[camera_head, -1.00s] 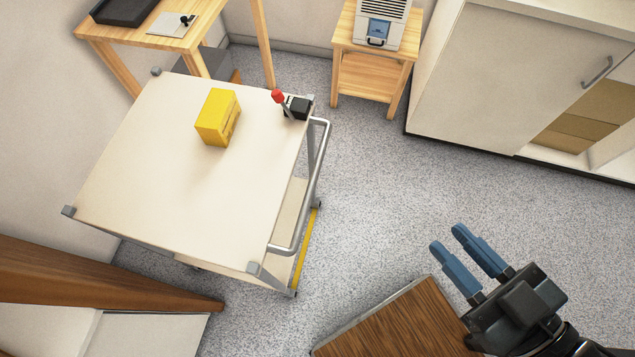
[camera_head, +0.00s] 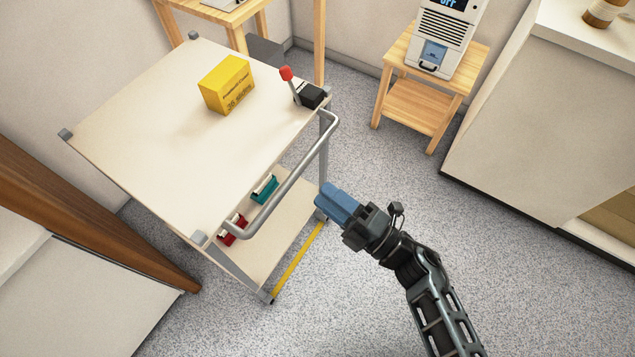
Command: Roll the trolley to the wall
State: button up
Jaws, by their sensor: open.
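The trolley (camera_head: 150,105) stands on the speckled floor at the left, with a cream top and a lower shelf (camera_head: 262,240). Its grey push handle (camera_head: 285,185) runs along the right side. A black lever box with a red knob (camera_head: 287,73) sits on the top's right corner. A yellow box (camera_head: 228,86) rests on the top. My gripper (camera_head: 325,195) is beside the handle, to its right and apart from it in the picture. Its blue fingers overlap in this view; it is open with nothing seen between them. The wheels are mostly hidden.
Red (camera_head: 232,230) and teal (camera_head: 264,189) items sit on the lower shelf. A yellow floor strip (camera_head: 300,258) lies along the trolley's right side. A wooden stand (camera_head: 422,100) bears a white device (camera_head: 449,38). A cream cabinet (camera_head: 530,120) is at right. Open floor lies at lower right.

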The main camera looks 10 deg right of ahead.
aim_at(295, 172)
jog(key=shift+n+g+y, duration=0.5)
jog(key=shift+n+g, duration=0.3)
jog(key=shift+n, duration=0.1)
jog(key=x, duration=0.6)
jog(key=w+f+x, duration=0.1)
jog(key=x, duration=0.2)
jog(key=shift+d+f, duration=0.1)
jog(key=shift+d, duration=0.2)
grip_shut()
